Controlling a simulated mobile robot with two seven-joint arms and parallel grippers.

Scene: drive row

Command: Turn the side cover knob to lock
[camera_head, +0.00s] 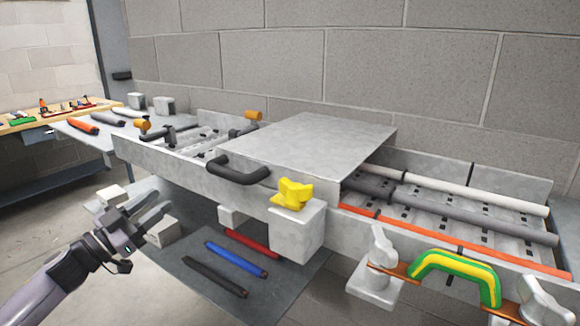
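The yellow knob (293,195) sits on top of a grey block (297,230) at the front side of the long metal tray, below the edge of the flat grey cover (305,145). Nothing touches the knob. A black handle (238,170) is on the tray side to the left of the knob. My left gripper (163,205) is at the lower left, well apart from the knob, with its dark fingers spread and nothing between them. My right gripper is not in view.
A green and yellow handle (458,272) sits between grey clamps at the right front. Grey, white and orange-red rods lie in the tray's right part. Red, blue and black rods lie on a lower shelf (185,275). A block wall stands behind; a workbench (50,118) is far left.

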